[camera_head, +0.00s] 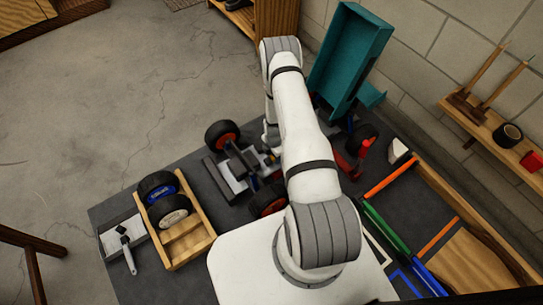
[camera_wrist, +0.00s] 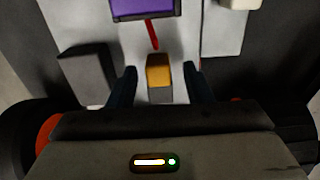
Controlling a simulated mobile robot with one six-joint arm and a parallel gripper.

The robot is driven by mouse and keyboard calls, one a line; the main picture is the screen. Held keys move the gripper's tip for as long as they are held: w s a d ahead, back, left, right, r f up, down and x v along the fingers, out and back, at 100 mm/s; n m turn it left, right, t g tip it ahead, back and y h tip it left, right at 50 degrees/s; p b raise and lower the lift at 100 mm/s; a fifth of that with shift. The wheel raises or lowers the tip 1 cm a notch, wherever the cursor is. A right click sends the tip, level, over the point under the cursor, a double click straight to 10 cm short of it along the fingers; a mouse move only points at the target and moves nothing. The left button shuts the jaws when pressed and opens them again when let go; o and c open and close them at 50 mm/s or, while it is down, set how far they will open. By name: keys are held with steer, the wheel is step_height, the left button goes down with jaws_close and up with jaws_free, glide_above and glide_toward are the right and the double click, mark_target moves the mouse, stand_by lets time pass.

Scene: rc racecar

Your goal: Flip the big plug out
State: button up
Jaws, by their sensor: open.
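In the wrist view, a yellow-orange block (camera_wrist: 158,72), which looks like the plug, stands upright on the pale grey chassis plate of the car. A short red wire (camera_wrist: 152,34) lies just beyond it, by a purple block (camera_wrist: 142,8) at the top edge. My gripper (camera_wrist: 160,86) is open, with one dark finger on each side of the yellow-orange block and visible gaps between. I cannot tell how deep the fingertips reach. In the head view, the racecar (camera_head: 235,170) is on the dark workbench, partly behind my arm. The plug cannot be made out there.
A dark grey block (camera_wrist: 86,72) stands left of my fingers on the car. A wooden tray (camera_head: 188,243) with two wheels is left on the bench. A teal cabinet (camera_head: 346,55) stands behind. A wall shelf (camera_head: 490,118) is farther right.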

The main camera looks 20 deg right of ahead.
steer(key=shift+c, duration=0.5)
steer(key=shift+s, duration=0.1)
jaws_close()
steer(key=shift+d+b, duration=0.4)
steer(key=shift+d, duration=0.8)
jaws_free()
steer(key=shift+w, duration=0.2)
steer(key=shift+o, duration=0.5)
step_height(320, 180, up, 8)
steer(key=p, duration=0.3)
